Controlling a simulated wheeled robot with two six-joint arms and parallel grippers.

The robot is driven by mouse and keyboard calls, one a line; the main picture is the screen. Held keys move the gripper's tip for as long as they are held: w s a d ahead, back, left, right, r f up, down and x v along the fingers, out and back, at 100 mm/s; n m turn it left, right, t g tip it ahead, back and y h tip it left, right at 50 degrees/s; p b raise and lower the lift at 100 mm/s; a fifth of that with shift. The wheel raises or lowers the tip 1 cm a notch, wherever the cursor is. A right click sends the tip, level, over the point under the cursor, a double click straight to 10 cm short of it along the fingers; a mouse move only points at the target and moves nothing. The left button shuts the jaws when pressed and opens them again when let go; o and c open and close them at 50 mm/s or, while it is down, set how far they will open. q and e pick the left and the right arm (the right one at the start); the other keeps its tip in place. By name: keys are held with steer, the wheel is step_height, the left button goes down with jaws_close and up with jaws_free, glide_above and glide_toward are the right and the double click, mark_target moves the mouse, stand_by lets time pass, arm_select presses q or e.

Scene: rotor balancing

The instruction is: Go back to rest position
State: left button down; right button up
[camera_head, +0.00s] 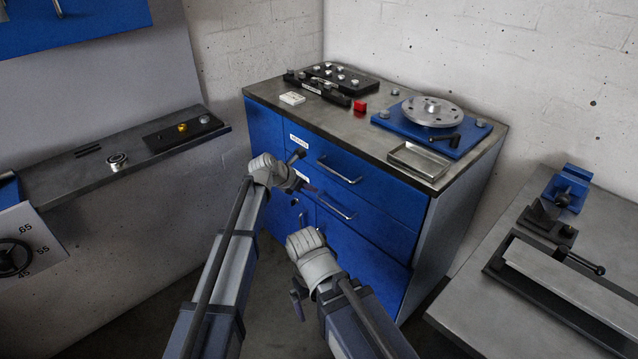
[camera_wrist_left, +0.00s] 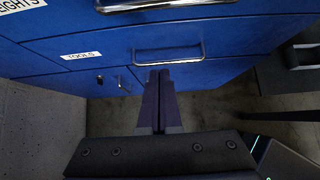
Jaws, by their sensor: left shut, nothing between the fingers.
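My left gripper (camera_head: 309,187) is in front of the blue drawer cabinet (camera_head: 262,128), close to its drawer fronts. In the left wrist view its two dark fingers (camera_wrist_left: 159,76) lie together with nothing between them. The tips appear just below a metal drawer handle (camera_wrist_left: 168,52); I cannot tell if they touch it. My right gripper (camera_head: 298,299) hangs low in front of the cabinet, mostly hidden behind its own wrist, so its jaws cannot be read.
On the cabinet top are a blue base with a grey rotor disc (camera_head: 432,111), an empty metal tray (camera_head: 419,160), a red block (camera_head: 360,105) and a black weight rack (camera_head: 345,78). A bench with a blue vise (camera_head: 566,188) stands right. A shelf (camera_head: 130,150) runs along the left.

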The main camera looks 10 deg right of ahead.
arm_select(q)
steer(key=shift+p+v, duration=0.3)
steer(key=shift+v, duration=0.65)
steer(key=shift+f, duration=0.1)
steer(key=s+a+f+m+g+y, duration=0.2)
steer(key=s+a+f+m+y, duration=0.15)
steer(key=s+a+m, duration=1.05)
steer(key=s+a+f+m+g+y, duration=0.2)
steer(key=s+a+f+m+y, duration=0.15)
steer(key=s+a+m, duration=1)
steer(key=s+d+m+g+y, duration=0.1)
steer(key=s+d, duration=0.3)
steer(key=d, duration=0.3)
steer(key=s+d+m, duration=0.1)
steer(key=s+d, duration=0.3)
steer(key=d, duration=0.3)
step_height(320, 180, up, 17)
steer(key=p, duration=1.6)
steer(key=shift+w+d, duration=0.2)
steer(key=shift+f+n, duration=0.15)
steer(key=shift+n, duration=0.1)
